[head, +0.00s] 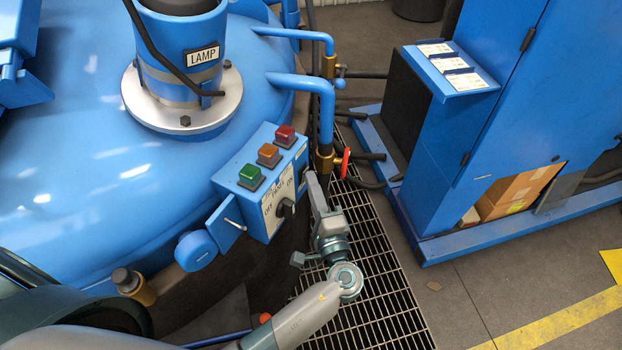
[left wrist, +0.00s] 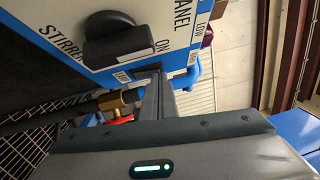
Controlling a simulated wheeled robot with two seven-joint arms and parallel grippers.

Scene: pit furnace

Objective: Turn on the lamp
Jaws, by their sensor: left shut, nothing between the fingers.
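The knob is large in the left wrist view (left wrist: 112,38), beside the words STIRRER, PANEL and ON. My left gripper (head: 311,180) is shut and empty, just right of the knob; its fingertips (left wrist: 152,75) are close to the panel's edge. I cannot tell whether they touch it.
Blue pipes with a red-handled valve (head: 345,162) stand close behind my left gripper. A floor grating (head: 372,270) lies below. A blue cabinet (head: 490,130) stands at the right, with open grey floor in front of it.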

